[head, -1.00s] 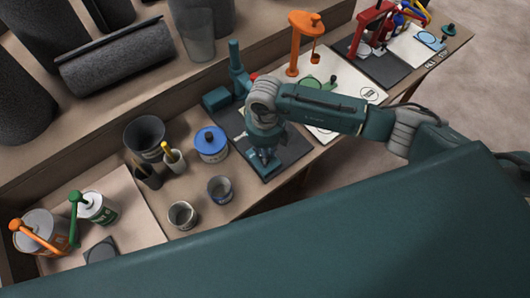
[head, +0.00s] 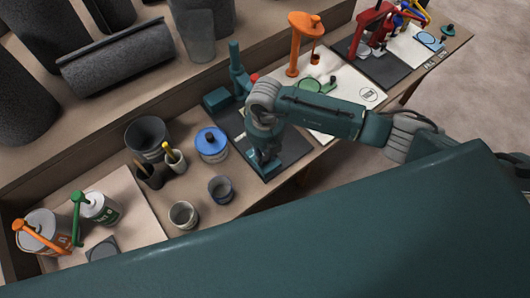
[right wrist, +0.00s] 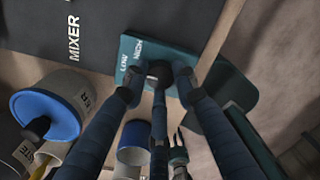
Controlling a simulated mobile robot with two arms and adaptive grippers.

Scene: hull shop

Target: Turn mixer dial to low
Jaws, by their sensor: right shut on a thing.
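The mixer's teal control plate (right wrist: 138,52) carries the words LOW and HIGH in the right wrist view. The dark dial (right wrist: 160,72) sits on it, partly covered by my fingers; I cannot tell which word it points to. My right gripper (head: 264,167) is over the near end of the mixer's dark mat (head: 294,150) in the head view. In the right wrist view my right gripper (right wrist: 159,76) is shut on the dial, with fingers around it. The teal mixer stand (head: 236,65) rises behind my arm. My left gripper is not in view.
A white pot with a blue lid (head: 211,143) stands left of the mat. Two small cups, a dark bucket (head: 145,135) and brush holders are close by. An orange stand (head: 300,40) is behind my right arm. Bare bench lies between the cups and the mat.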

